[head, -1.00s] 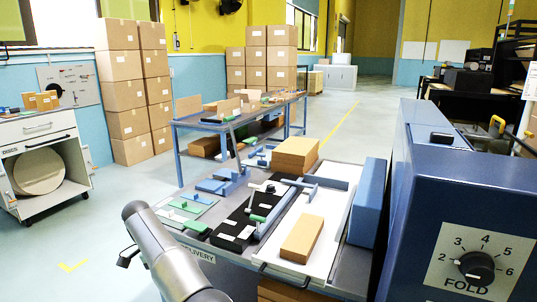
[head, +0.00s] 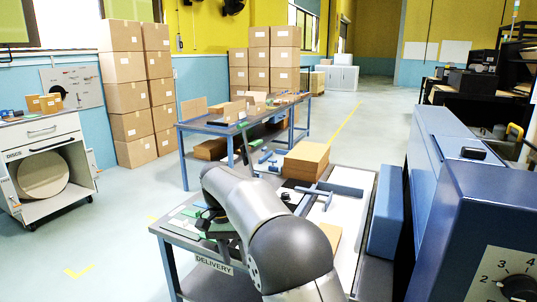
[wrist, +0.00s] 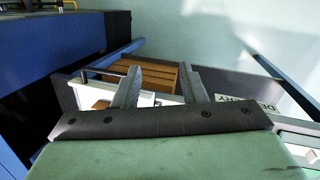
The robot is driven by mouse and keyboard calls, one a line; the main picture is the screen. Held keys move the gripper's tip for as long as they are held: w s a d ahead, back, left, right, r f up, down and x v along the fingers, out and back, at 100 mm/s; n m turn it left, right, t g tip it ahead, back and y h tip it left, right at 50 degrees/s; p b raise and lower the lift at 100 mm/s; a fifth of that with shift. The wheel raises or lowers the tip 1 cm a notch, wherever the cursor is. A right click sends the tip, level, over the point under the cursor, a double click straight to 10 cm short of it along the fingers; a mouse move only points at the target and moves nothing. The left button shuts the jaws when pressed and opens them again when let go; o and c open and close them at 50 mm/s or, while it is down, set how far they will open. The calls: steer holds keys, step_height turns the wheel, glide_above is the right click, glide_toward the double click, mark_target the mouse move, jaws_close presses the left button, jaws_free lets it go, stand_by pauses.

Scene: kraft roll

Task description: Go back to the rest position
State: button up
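My gripper (wrist: 163,90) shows in the wrist view as two grey fingers standing apart with a gap and nothing held between them. In the head view my arm rises from the bottom and bends over the near left part of the delivery table (head: 176,238). The gripper end is mostly hidden behind the arm there. A green surface with a dark bolted strip fills the bottom of the wrist view; I cannot tell what it belongs to.
A brown stack (head: 305,158) stands on the delivery table, beside a blue bar tool (head: 318,190) on a white board. A blue machine with a dial (head: 520,288) is close on the right. A workbench (head: 183,147) stands behind.

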steer(key=s+d+r+n+t+y+p, duration=0.1)
steer(key=s+d+r+n+y+p, duration=0.3)
steer(key=s+d, duration=1.1)
steer(key=s+d+f, duration=0.1)
steer(key=s+d, duration=0.2)
steer(key=s, duration=0.4)
steer(key=s+d+f+t+h, duration=0.1)
steer(key=s+d+f, duration=0.1)
steer(key=s+d, duration=0.2)
steer(key=s, duration=0.3)
steer(key=shift+s+d+f+t, duration=0.15)
steer(key=shift+s+d+t, duration=0.1)
steer(key=shift+s+t, duration=0.05)
